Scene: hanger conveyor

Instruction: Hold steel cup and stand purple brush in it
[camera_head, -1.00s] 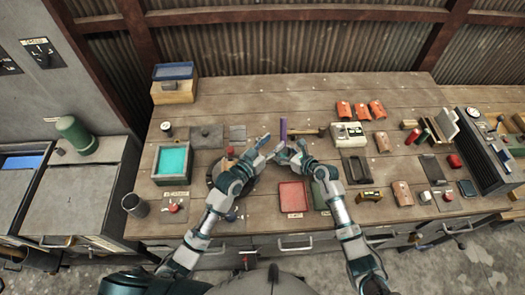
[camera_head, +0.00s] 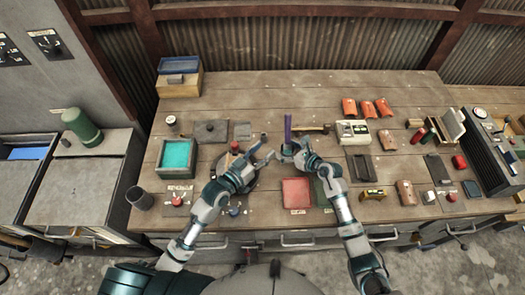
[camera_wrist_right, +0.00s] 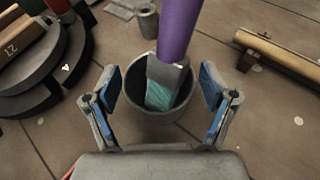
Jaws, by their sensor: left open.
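The purple brush (camera_head: 288,128) stands upright at the middle of the bench in the head view. In the right wrist view its purple handle (camera_wrist_right: 178,28) rises from the grey steel cup (camera_wrist_right: 150,108), with its grey ferrule and teal bristles down inside the cup. My right gripper (camera_wrist_right: 160,95) is open, one finger on each side of the cup with gaps showing. In the head view my right gripper (camera_head: 291,152) largely hides the cup. My left gripper (camera_head: 267,153) is open and empty, just left of the brush and apart from it.
A round tool holder (camera_wrist_right: 40,65) is close on the left in the wrist view. A red tray (camera_head: 296,191) lies in front, and a teal-lined box (camera_head: 176,159) stands at left.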

